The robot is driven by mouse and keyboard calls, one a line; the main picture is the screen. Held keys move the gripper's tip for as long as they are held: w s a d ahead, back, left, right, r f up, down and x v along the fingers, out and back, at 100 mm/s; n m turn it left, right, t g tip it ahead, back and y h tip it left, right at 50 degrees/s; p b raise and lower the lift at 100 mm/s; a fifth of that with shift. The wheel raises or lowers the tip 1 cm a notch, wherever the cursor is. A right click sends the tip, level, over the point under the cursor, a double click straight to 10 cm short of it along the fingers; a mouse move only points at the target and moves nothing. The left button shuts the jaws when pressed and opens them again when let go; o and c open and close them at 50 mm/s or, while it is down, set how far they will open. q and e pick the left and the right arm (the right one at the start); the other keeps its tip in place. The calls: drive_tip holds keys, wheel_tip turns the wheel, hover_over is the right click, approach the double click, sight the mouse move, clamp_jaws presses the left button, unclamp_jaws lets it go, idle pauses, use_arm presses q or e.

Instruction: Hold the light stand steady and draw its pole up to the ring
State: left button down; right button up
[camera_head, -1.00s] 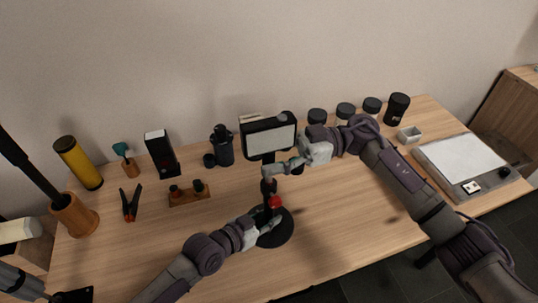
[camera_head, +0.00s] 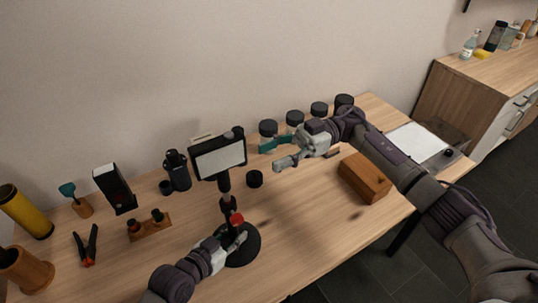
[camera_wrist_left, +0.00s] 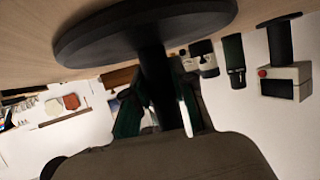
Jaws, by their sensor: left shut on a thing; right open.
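The light stand has a round black base (camera_head: 250,250), a dark upright pole (camera_head: 224,186) with a red knob (camera_head: 237,218), and a lit panel (camera_head: 219,159) on top. My left gripper (camera_head: 238,240) is shut around the lower column just above the base. In the left wrist view, the base (camera_wrist_left: 90,40) shows at the top and the column (camera_wrist_left: 158,85) runs between the fingers. My right gripper (camera_head: 279,166) is open and empty, to the right of the panel and apart from the stand. I cannot make out a ring on the pole.
A wooden block (camera_head: 366,177) lies under my right forearm. Lidded jars (camera_head: 269,129) line the back. Pliers (camera_head: 86,245) and a wooden rack (camera_head: 149,227) are at left. The table between puck and block is clear.

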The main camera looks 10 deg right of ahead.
use_arm(q)
drive_tip(key=c, duration=0.9)
unclamp_jaws()
